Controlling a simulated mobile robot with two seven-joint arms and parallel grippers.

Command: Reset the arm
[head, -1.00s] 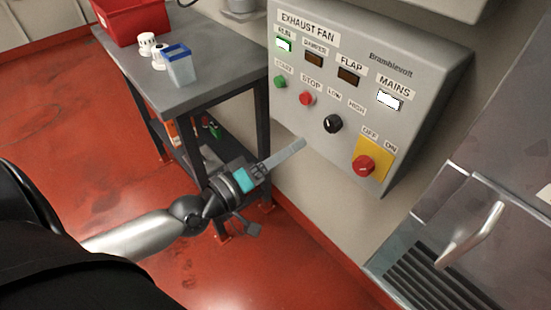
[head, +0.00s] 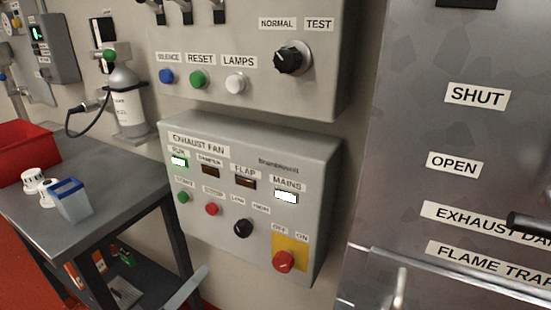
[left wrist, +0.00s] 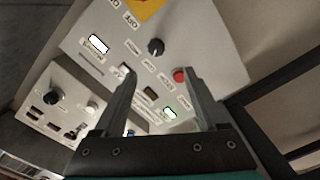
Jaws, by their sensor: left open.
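My left gripper (left wrist: 160,75) is open and empty in the left wrist view, its two fingers apart with the exhaust fan panel beyond them. In the head view only a grey finger of the left gripper (head: 188,288) shows at the bottom edge, below the panel and beside the table. The grey exhaust fan panel (head: 222,222) is on the wall, with its RUN and MAINS lamps lit. Its red rotary switch (head: 283,261) sits on a yellow plate. I cannot tell from these views whether the gripper touches anything. My right gripper is out of view.
An upper panel (head: 215,45) has RESET and LAMPS buttons. A metal cabinet (head: 420,130) with a dark bar (head: 530,225) stands at right.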

